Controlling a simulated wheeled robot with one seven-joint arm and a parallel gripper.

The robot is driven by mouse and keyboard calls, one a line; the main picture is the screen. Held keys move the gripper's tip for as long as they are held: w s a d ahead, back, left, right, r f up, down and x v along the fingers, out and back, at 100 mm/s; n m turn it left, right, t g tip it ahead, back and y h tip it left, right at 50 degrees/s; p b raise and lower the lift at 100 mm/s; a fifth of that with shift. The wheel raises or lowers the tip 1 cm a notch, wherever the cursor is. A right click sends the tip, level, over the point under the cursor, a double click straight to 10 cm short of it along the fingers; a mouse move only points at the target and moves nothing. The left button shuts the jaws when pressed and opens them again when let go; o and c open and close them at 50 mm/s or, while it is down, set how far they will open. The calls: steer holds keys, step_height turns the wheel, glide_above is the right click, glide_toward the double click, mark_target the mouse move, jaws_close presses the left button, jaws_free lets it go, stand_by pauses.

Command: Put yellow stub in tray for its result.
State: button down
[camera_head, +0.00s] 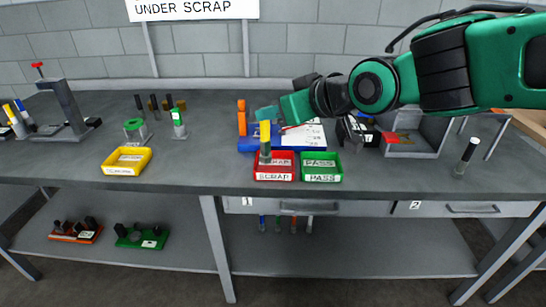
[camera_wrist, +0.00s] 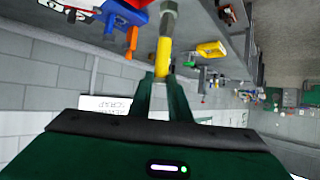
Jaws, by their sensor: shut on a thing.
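My gripper (camera_head: 272,119) is shut on the yellow stub (camera_head: 265,132), which is upright, yellow above with a grey lower end. The stub overlaps the red tray (camera_head: 274,177) labelled SCRAP; I cannot tell whether it touches the tray floor. In the wrist view the fingers (camera_wrist: 158,82) pinch the stub (camera_wrist: 163,56) near its yellow end, and the grey end points away. The green tray (camera_head: 321,177) labelled PASS stands just right of the red one. A yellow tray (camera_head: 124,169) stands farther left; its label is too small to read surely.
A blue thing (camera_head: 247,145) and an orange upright piece (camera_head: 242,118) stand close behind the red tray. A green-topped gauge (camera_head: 178,124) is left. A wall sign (camera_head: 192,9) reads UNDER SCRAP, its top cut off. The bench between yellow and red trays is clear.

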steer(key=w+d+f, duration=0.2)
steer(key=w+f, duration=0.9)
stand_by(0.3)
steer(key=shift+w+d+f, duration=0.1)
steer(key=shift+w, duration=0.05)
steer(key=c, duration=1.6)
jaws_free()
steer(key=shift+c, duration=0.2)
steer(key=v, duration=1.2)
